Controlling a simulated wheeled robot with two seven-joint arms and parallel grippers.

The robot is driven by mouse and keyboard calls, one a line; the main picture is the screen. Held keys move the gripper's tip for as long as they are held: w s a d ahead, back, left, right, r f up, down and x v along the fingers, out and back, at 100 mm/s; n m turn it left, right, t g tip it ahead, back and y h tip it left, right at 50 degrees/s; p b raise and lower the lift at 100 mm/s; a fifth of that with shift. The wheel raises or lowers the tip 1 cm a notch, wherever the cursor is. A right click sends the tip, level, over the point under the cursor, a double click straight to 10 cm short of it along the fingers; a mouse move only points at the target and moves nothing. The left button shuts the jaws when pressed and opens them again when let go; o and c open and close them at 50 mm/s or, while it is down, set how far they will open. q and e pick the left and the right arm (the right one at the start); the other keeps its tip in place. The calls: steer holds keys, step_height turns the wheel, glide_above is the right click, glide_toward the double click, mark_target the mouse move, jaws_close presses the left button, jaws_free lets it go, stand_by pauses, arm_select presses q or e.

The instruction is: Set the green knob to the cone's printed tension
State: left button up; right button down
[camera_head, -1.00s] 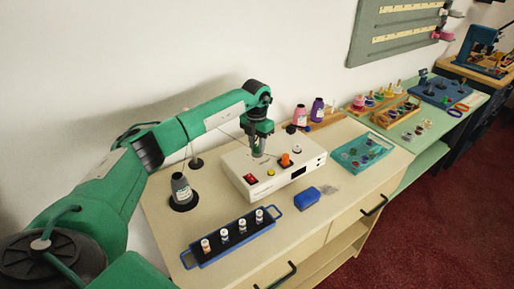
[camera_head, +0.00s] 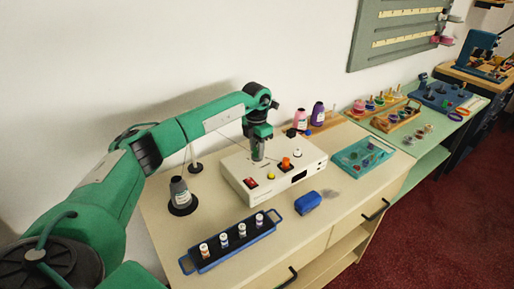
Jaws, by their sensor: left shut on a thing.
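A white machine box (camera_head: 262,194) stands on the counter. Its top has an orange knob (camera_head: 286,163), a yellow button (camera_head: 271,176), a red switch (camera_head: 251,183) and a small dark display on the front. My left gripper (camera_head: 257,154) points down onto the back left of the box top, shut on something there. The green knob is not visible apart from the gripper, whose fingers cover that spot. A dark grey cone (camera_head: 180,193) with a pale label stands upright on a black base left of the box. Its print is too small to read. My right gripper is out of view.
A blue rack (camera_head: 205,266) with several small spools lies in front of the box. A blue block (camera_head: 307,203) and a teal tray (camera_head: 346,159) lie to the right. Pink (camera_head: 300,119) and purple cones stand behind. Bare counter shows near the front edge.

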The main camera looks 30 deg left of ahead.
arm_select(q)
steer(key=o, duration=1)
steer(key=shift+c, duration=0.2)
steer(key=shift+r, duration=0.1)
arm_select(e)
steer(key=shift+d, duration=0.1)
arm_select(q)
step_height(320, 180, up, 14)
steer(key=b, duration=0.2)
steer(key=shift+a, duration=0.15)
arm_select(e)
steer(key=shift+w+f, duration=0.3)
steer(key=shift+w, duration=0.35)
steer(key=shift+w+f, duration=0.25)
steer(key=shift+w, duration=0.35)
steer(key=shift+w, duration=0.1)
